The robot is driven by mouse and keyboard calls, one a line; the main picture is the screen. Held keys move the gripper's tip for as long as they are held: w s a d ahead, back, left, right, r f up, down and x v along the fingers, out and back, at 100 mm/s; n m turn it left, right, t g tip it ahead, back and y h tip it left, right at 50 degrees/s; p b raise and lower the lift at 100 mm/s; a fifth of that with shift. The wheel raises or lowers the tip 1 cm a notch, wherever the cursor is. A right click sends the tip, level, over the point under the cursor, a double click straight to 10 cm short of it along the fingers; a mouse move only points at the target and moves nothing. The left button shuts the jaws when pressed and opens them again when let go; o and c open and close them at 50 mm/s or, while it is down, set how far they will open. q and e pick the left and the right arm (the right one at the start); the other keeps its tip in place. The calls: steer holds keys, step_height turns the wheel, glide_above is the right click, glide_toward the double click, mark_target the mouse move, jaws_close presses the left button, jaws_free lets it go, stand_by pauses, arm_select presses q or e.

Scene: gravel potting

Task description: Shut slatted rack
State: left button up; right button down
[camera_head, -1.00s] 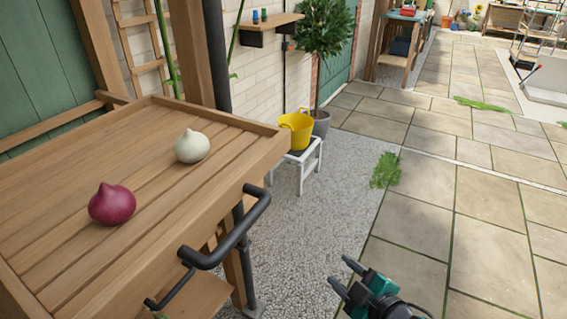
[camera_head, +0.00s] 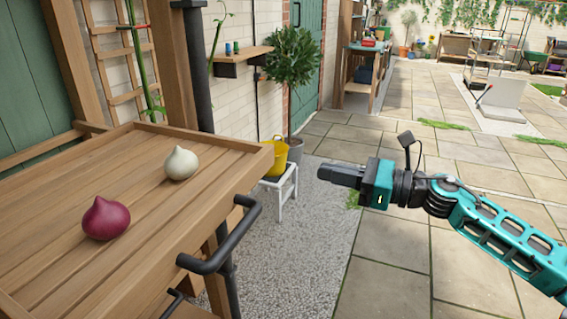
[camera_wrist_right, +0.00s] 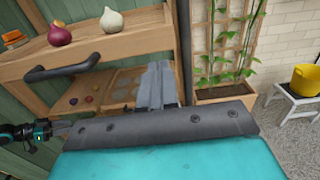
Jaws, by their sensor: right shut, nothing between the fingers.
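The slatted rack (camera_head: 60,210) is a wooden slatted tray with a raised rim, at the left of the head view. A red onion (camera_head: 106,218) and a white onion (camera_head: 181,163) lie on its slats. A black bar handle (camera_head: 228,240) is on its front; it also shows in the wrist view (camera_wrist_right: 70,68). My right gripper (camera_head: 322,173) is shut and empty, to the right of the handle and apart from it. Its fingers show in the wrist view (camera_wrist_right: 157,86). What looks like my left gripper (camera_wrist_right: 60,130) is at that view's left edge; its jaw state is unclear.
A lower shelf (camera_wrist_right: 122,78) with small round items sits under the rack. A second dark handle (camera_head: 172,302) is below the first. A yellow bucket (camera_head: 276,153) stands on a white stool (camera_head: 281,190) beyond. Gravel and paving to the right are open.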

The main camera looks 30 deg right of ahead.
mark_target(269, 160)
steer(key=p+x, duration=0.1)
steer(key=x, duration=0.8)
steer(key=shift+r+p, duration=0.1)
steer(key=shift+p, duration=0.25)
arm_select(q)
steer(key=shift+s+a+r+y, duration=0.3)
steer(key=shift+a, duration=0.2)
arm_select(e)
steer(key=shift+w+a, duration=0.35)
steer(key=shift+w, duration=0.05)
